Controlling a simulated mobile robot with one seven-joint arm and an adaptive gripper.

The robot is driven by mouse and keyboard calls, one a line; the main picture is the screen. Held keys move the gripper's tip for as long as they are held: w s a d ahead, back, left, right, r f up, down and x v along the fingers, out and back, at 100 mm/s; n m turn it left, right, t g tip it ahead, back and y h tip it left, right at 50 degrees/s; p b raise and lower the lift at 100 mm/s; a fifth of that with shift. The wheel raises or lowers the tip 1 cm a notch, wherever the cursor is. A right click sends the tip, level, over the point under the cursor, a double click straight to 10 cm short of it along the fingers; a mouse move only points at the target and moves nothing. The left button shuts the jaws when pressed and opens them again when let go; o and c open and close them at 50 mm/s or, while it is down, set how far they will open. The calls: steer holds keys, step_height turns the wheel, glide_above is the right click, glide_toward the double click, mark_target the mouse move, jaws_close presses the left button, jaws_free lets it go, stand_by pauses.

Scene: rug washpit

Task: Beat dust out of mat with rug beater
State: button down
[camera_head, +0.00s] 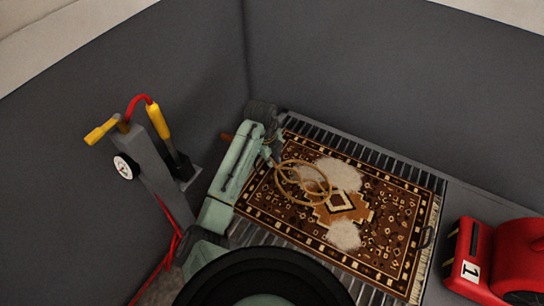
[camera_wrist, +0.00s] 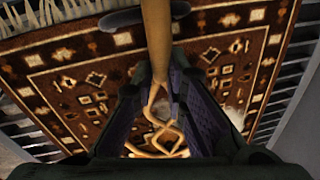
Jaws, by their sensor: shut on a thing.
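The patterned brown mat (camera_head: 385,245), with a fringed edge, lies flat on a slatted grate; the mat also fills much of the wrist view (camera_wrist: 65,55). Two pale dust patches show on it, a larger one near its far side (camera_head: 340,173) and a smaller one nearer me (camera_head: 343,235). My gripper (camera_head: 270,145) is shut on the handle of the rug beater (camera_head: 303,180). In the wrist view the handle runs between my fingers (camera_wrist: 158,75), with the looped head beyond. The head overlaps the mat and larger patch; I cannot tell whether it touches.
A grey post (camera_head: 155,180) with a gauge, red hose and yellow-handled tools stands at the left. A red blower (camera_head: 500,260) marked 1 stands at the right. Dark walls (camera_head: 390,85) close off the back and left. Bare grate (camera_head: 350,150) borders the mat.

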steer(key=shift+f, duration=0.15)
step_height(320, 180, up, 4)
steer(key=p, duration=0.3)
stand_by(0.4)
stand_by(0.9)
steer(key=s+d+m+p, duration=0.1)
steer(key=s+d, duration=0.1)
steer(key=d, duration=0.1)
steer(key=s+d+r+m+p, duration=0.1)
steer(key=s+d+m, duration=0.1)
steer(key=d, duration=0.2)
steer(key=s+d+r+m+g+p, duration=0.1)
steer(key=s+d, duration=0.1)
steer(key=d, duration=0.1)
steer(key=shift+s+d+m+p, duration=0.15)
steer(key=shift+d+m+p, duration=0.05)
steer(key=shift+m+p, duration=0.15)
steer(key=s+d+r+m+g+p, duration=0.1)
steer(key=s+d+r+m+p, duration=0.1)
steer(key=s+d+m, duration=0.4)
steer(key=shift+n, duration=0.85)
steer(key=shift+s+d+f+b, duration=0.3)
steer(key=shift+f+b, duration=0.35)
steer(key=shift+f, duration=0.4)
steer(key=shift+s+d+f+b, duration=0.25)
steer(key=shift+f+b, duration=0.45)
steer(key=shift+f, duration=0.4)
steer(key=shift+s+d+f+b, duration=0.25)
steer(key=shift+f+b, duration=0.4)
steer(key=shift+f, duration=0.4)
